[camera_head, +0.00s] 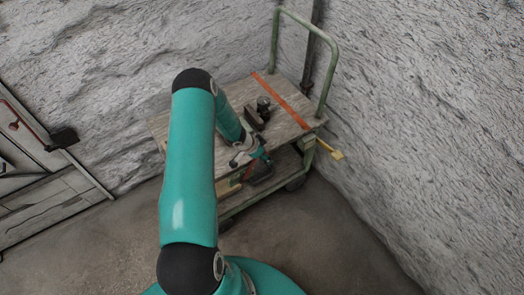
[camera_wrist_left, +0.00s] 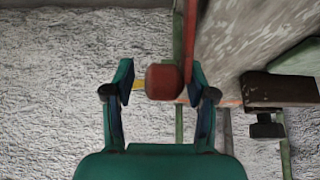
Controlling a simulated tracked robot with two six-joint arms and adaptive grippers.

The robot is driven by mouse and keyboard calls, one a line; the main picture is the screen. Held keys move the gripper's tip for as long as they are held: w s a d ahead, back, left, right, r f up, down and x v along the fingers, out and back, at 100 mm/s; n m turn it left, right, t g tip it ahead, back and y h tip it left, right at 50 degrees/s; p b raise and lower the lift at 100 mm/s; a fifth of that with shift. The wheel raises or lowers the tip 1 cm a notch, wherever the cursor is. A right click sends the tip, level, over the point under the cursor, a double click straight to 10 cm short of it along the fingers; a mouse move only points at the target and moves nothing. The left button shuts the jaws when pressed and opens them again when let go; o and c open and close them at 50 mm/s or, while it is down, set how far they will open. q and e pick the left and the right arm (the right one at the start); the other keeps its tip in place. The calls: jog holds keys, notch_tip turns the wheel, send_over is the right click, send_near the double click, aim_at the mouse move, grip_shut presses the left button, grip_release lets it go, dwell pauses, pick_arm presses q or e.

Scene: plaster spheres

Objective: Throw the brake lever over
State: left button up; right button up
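A red knob (camera_wrist_left: 163,82) shows in the left wrist view, at the end of a red bar running up out of the picture; I take it for the brake lever. My left gripper (camera_wrist_left: 160,80) has its fingers apart, one on each side of the knob. A gap shows on the left; contact on the right I cannot tell. In the head view my left gripper (camera_head: 262,160) is at the near side of a green-framed cart (camera_head: 334,70), and the knob is not clear there. My right gripper is not in view.
The cart's wooden deck (camera_head: 240,92) carries a dark block (camera_head: 254,117) and an orange stripe (camera_head: 282,99). A yellow-tipped piece (camera_head: 337,155) sticks out at its right. Rough walls stand close behind and right. Bare floor (camera_head: 320,235) lies in front.

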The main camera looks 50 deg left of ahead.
pick_arm(q)
jog(key=shift+a, duration=0.1)
jog(key=shift+r, duration=0.15)
jog(key=shift+s+a+r, duration=0.1)
jog(key=shift+r, duration=0.1)
jog(key=v, duration=1.1)
